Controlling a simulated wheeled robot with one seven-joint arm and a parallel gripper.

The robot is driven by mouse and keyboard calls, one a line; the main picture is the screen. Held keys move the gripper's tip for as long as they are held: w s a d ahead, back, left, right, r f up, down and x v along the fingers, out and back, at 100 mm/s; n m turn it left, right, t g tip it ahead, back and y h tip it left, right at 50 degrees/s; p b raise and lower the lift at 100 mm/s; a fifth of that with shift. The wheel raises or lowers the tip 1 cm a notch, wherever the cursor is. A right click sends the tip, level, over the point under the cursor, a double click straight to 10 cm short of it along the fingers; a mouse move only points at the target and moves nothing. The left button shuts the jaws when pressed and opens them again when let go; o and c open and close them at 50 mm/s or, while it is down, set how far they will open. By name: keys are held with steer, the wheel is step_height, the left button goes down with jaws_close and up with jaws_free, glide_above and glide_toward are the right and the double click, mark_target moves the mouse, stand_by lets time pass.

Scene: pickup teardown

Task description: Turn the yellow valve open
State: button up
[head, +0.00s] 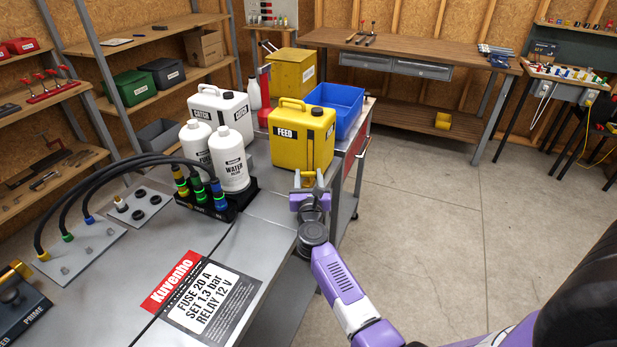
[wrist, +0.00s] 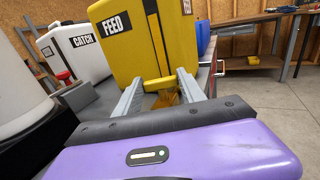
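The yellow FEED can (head: 302,140) stands at the right edge of the grey bench. A small yellow valve (wrist: 158,84) sits low on its front, facing my gripper. In the head view, my gripper (head: 308,183) is just in front of the can's lower front, and the valve shows only as a small yellow patch there. In the wrist view, my gripper (wrist: 160,78) is open, with one grey finger on each side of the valve. Gaps seem to show between the fingers and the valve; contact cannot be told. Below the valve is an amber, see-through part.
A white CATCH can (head: 222,108) and white bottles (head: 232,160) stand left of the FEED can. A blue bin (head: 338,105) is behind it. Black hoses (head: 105,180) arch over the bench. The floor to the right is clear.

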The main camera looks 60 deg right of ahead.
steer(key=shift+s+d+n+t+y+p, duration=0.15)
steer(key=shift+n+t+y+p, duration=0.35)
steer(key=shift+n+t+y, duration=1.3)
steer(key=shift+c, duration=0.3)
steer(key=shift+s+t, duration=0.1)
steer(key=shift+t, duration=0.5)
steer(key=n+t+y, duration=0.1)
steer(key=y, duration=0.1)
steer(key=n+t+y, duration=0.1)
steer(key=shift+s+d+n+y, duration=0.15)
steer(key=shift+d+n+y, duration=0.15)
steer(key=shift+n+y, duration=0.1)
steer(key=n+y+b, duration=0.1)
steer(key=y, duration=0.1)
steer(key=n+t+y, duration=0.1)
steer(key=y, duration=0.1)
steer(key=n+t+y+b, duration=0.1)
steer(key=n+y, duration=0.1)
steer(key=shift+d+f+b, duration=0.2)
steer(key=shift+d+b, duration=0.1)
steer(key=shift+r+n+y+b, duration=0.1)
steer(key=shift+n+y+b, duration=1.05)
steer(key=shift+y, duration=0.55)
steer(key=o, duration=1.4)
steer(key=shift+c, duration=0.2)
steer(key=shift+r, duration=0.1)
